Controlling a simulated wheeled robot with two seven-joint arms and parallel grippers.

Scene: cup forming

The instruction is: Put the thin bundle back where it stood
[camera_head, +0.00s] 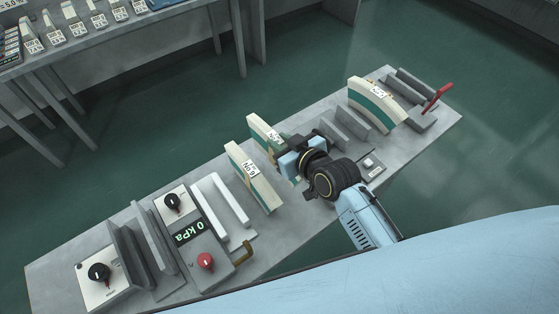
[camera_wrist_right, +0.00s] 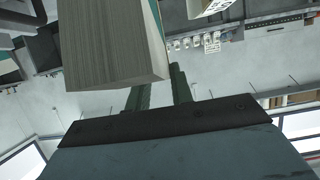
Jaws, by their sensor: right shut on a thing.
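My right gripper (camera_head: 285,143) reaches over the bench and is shut on a thin cream bundle (camera_head: 258,131) with a green band and a white label; the gripper hides part of it. A second cream-and-green bundle (camera_head: 249,177) stands just in front and to the left, its label facing up. In the right wrist view, a large layered bundle (camera_wrist_right: 115,45) fills the upper left close to the fingers (camera_wrist_right: 160,88); I cannot tell which bundle it is. A thicker curved bundle (camera_head: 369,106) stands at the right between grey plates. My left gripper is not in view.
The bench (camera_head: 75,245) carries grey upright plates (camera_head: 345,128), white rails (camera_head: 222,204), a pressure display (camera_head: 190,233), knob boxes (camera_head: 97,277) and a red lever (camera_head: 437,97). A side table (camera_head: 150,22) with small labelled pieces stands behind, across a green floor gap.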

